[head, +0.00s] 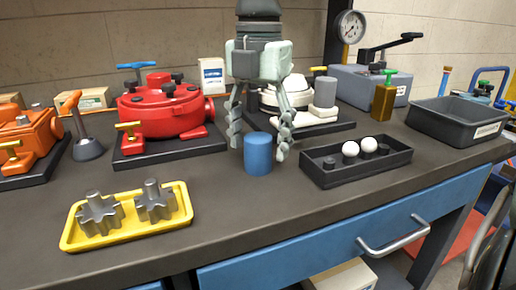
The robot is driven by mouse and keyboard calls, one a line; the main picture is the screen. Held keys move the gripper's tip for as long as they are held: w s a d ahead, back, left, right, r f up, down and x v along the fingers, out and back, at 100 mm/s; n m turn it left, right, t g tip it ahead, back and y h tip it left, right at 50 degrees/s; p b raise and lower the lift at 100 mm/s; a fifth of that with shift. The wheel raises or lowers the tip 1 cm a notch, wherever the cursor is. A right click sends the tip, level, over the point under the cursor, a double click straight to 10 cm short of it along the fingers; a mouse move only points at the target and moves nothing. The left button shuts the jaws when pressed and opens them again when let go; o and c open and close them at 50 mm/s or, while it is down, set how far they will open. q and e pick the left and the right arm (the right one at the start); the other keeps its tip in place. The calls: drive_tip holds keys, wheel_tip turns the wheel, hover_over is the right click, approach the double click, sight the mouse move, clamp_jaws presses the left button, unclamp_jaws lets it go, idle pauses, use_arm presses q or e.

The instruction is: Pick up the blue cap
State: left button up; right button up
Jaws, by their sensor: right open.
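The blue cap (258,154) is a short, smooth blue cylinder standing upright on the dark bench top, near the middle of the head view. My right gripper (259,148) comes down from above, pointing downward, with its two fingers spread apart. One fingertip is left of the cap and the other is to its right. The cap's upper part shows between the fingers, and I cannot tell whether either finger touches it. My left gripper is not in view.
A black tray (392,164) with white balls stands close right of the cap. A yellow tray (76,240) with two grey gears lies front left. A red motor housing (160,110) stands behind left. A grey bin (450,125) is at right. Bench in front of the cap is clear.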

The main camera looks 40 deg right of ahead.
drive_tip(key=shift+f, duration=0.45)
drive_tip(key=shift+c, duration=0.3)
drive_tip(key=c, duration=1.1)
drive_tip(key=shift+r, duration=0.15)
